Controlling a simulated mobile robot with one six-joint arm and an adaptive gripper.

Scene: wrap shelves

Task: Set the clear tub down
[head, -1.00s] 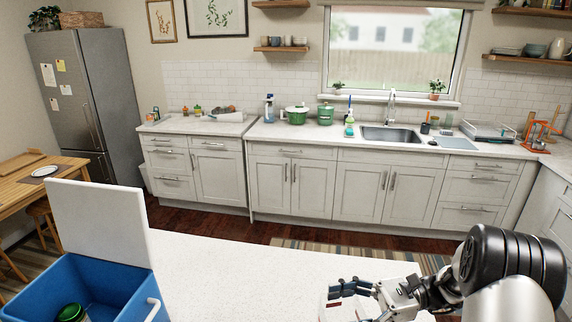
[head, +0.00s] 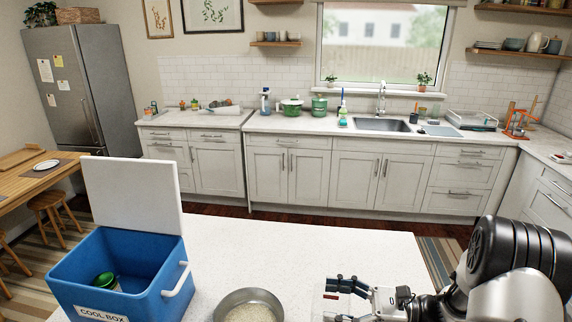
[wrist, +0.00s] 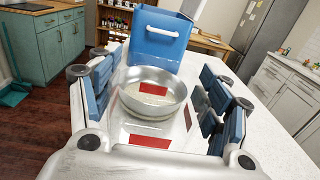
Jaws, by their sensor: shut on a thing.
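My gripper (head: 340,299) is at the lower right of the head view, over the white counter. In the wrist view my gripper (wrist: 160,100) has its blue-padded fingers on both sides of the clear tub (wrist: 150,141), shut on it. The tub is see-through, with red patches on it. In the head view only a faint part of the tub (head: 331,297) shows by the fingers. Its base is hard to make out, so I cannot tell its height over the counter.
A metal bowl (head: 226,305) of pale grains stands on the white counter (head: 300,255), left of my gripper. An open blue cool box (head: 140,302) with a green-lidded item (head: 105,281) inside stands further left. Counter behind the bowl is clear.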

